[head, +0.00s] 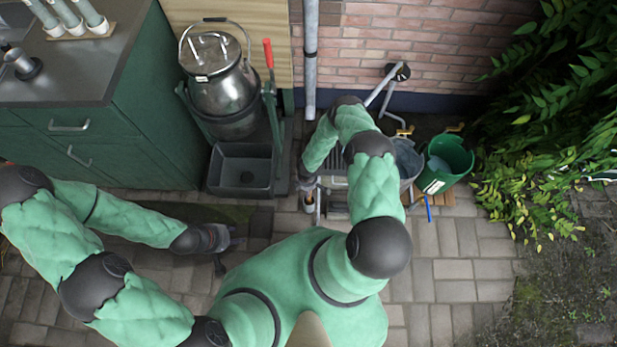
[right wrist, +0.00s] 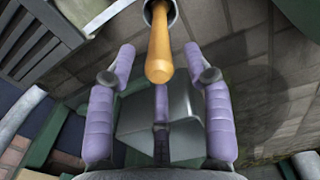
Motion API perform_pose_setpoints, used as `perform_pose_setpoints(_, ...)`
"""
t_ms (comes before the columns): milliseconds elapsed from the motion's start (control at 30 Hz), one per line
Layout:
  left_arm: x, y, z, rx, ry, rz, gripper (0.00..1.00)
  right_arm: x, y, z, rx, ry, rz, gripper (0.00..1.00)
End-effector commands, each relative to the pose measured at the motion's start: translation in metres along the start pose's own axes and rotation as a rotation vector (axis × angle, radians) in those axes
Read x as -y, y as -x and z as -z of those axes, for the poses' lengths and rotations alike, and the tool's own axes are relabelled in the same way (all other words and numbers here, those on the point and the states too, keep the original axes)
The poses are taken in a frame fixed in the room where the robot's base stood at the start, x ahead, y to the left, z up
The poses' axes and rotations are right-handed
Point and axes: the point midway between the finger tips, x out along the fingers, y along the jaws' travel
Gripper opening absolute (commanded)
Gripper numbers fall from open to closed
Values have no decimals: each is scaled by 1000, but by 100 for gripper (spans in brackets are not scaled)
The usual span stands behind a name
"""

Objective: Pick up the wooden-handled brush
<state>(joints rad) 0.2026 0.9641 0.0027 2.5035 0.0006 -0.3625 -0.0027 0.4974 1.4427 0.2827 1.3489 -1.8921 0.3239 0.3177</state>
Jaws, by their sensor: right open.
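The brush's orange-brown wooden handle (right wrist: 158,45) shows in the right wrist view, its rounded end toward the camera. Its far end goes into a round grey holder (right wrist: 148,10); the brush head is hidden. My right gripper (right wrist: 160,58) is open, with one purple padded finger on each side of the handle and gaps between. In the head view, my right gripper (head: 309,186) is low by the rack, just above a small cup with an orange-brown spot (head: 309,204). My left gripper (head: 222,246) hangs empty over the paving at left; its fingers are too dark to judge.
A metal churn (head: 222,90) stands behind a grey basin (head: 225,172). A grey bucket (head: 408,158) and a green bucket (head: 449,160) stand right of my right arm. A green cabinet (head: 160,115) is at left, ivy (head: 560,90) at right. The paving in front is clear.

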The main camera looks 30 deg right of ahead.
Motion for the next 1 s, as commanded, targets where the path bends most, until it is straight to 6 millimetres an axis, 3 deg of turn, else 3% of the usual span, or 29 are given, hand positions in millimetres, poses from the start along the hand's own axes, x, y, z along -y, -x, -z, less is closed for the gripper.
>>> perform_pose_setpoints(500,11,-32,2,-1,0,0,40,4,-52,-6,-1,0,1,51)
perform_pose_setpoints(800,11,-31,2,-1,0,0,40,3,-53,-6,-1,0,0,51)
perform_pose_setpoints(1000,11,-31,2,-1,0,0,40,3,-53,-6,-1,0,1,0)
